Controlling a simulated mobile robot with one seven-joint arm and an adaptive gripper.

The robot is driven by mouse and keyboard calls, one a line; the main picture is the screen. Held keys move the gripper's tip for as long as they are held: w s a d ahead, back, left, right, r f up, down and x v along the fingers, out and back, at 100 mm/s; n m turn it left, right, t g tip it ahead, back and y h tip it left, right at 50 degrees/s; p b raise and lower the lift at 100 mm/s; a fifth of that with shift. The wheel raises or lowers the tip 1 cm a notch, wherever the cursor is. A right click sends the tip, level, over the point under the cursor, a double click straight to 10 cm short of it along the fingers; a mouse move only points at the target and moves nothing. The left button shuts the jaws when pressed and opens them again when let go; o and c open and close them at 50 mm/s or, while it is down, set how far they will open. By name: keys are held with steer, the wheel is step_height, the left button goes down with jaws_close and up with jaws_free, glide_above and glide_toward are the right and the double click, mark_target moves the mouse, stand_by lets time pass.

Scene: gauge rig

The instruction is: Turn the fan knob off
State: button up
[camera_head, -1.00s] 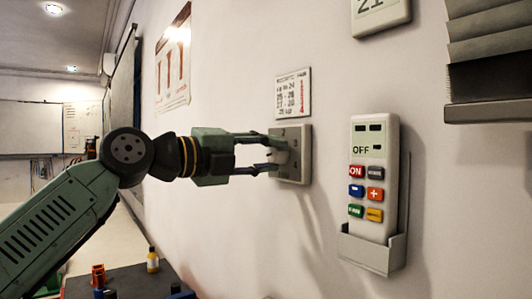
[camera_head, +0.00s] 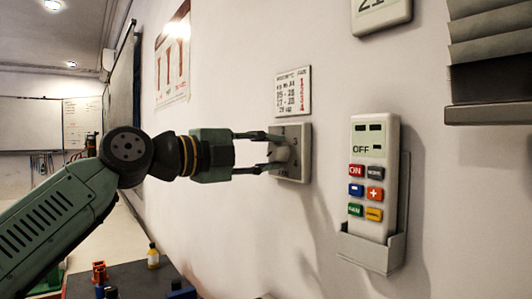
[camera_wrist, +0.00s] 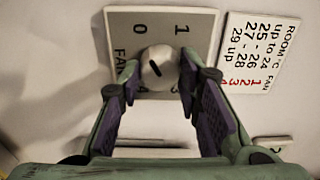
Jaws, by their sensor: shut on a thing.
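The fan knob (camera_wrist: 160,67) is round and pale with a short slanted dark mark on its face. It sits on a grey wall plate (camera_wrist: 120,22) printed "FAN", with 0 and 1 readable and other numbers partly hidden by my fingers. In the head view, the knob (camera_head: 281,154) stands out from the plate (camera_head: 303,157). My gripper (camera_head: 272,151) reaches it from the left, one finger on each side. In the wrist view, the fingertips (camera_wrist: 158,74) flank the knob and grip it. I cannot tell exactly which number the mark points to.
A chart card (camera_head: 293,91) of room temperatures and fan numbers hangs just above the plate. A white remote (camera_head: 376,205) reading OFF sits in a wall holder (camera_head: 371,256) to the right. A blind (camera_head: 490,75) juts out at upper right. A bottle (camera_head: 153,257) stands low left.

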steer(key=o, duration=1.2)
steer(key=shift+c, duration=0.2)
steer(key=v, duration=1.2)
